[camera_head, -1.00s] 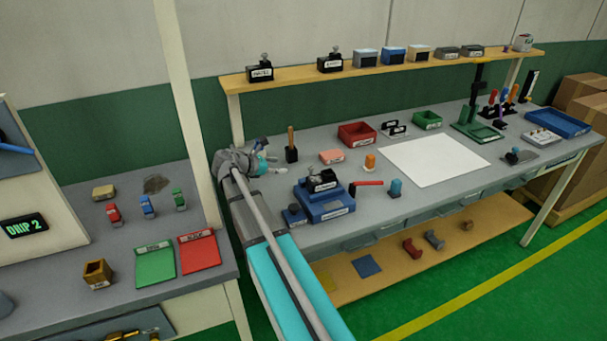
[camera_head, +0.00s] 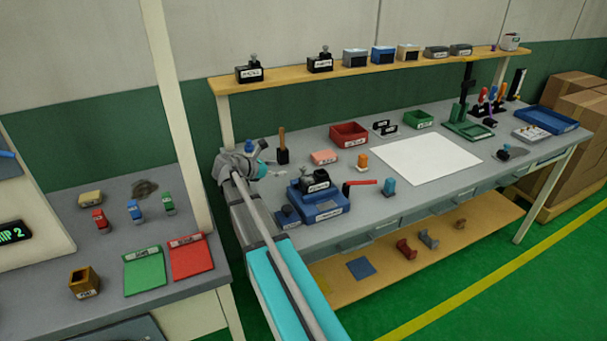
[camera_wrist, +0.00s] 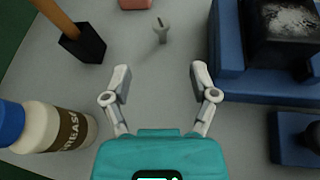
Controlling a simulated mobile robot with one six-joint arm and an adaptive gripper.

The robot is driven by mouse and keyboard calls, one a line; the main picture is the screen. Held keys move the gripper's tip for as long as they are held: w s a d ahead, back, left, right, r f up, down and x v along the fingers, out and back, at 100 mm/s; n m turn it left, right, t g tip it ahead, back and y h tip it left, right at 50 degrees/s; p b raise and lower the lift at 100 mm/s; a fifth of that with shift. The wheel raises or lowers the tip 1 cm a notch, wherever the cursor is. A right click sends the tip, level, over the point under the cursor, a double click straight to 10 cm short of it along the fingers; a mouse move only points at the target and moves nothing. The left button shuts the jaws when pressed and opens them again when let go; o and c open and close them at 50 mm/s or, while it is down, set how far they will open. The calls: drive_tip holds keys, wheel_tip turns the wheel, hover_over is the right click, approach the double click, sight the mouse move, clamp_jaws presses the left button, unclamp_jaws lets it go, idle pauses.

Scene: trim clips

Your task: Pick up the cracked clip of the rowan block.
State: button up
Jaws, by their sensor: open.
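I cannot make out which thing is the cracked clip or the rowan block; the labels are too small to read and no crack shows. My gripper (camera_wrist: 161,82) is open and empty over the grey bench top in the wrist view. Just beyond its fingertips stands a small grey peg-like piece with a slotted round head (camera_wrist: 161,30), apart from the fingers. In the head view my gripper (camera_head: 274,173) is low at the bench's left end, its fingers hard to make out. To its right is a blue block with a dark top (camera_head: 317,191), also in the wrist view (camera_wrist: 232,50).
A black holder with a wooden handle (camera_wrist: 84,43) is ahead left. A pink block (camera_head: 324,157), orange piece (camera_head: 362,161) and red bin (camera_head: 349,134) lie beyond. A white sheet (camera_head: 425,158) covers mid-bench.

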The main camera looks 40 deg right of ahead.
sight(301, 169)
drive_tip(key=shift+b+x, duration=0.75)
drive_tip(key=shift+x, duration=1.85)
drive_tip(key=b+x, duration=0.2)
drive_tip(key=x, duration=0.2)
drive_tip(key=shift+f, duration=0.2)
drive_tip(key=shift+s+d+f, duration=0.1)
drive_tip(key=shift+d, duration=0.45)
drive_tip(key=c, duration=0.8)
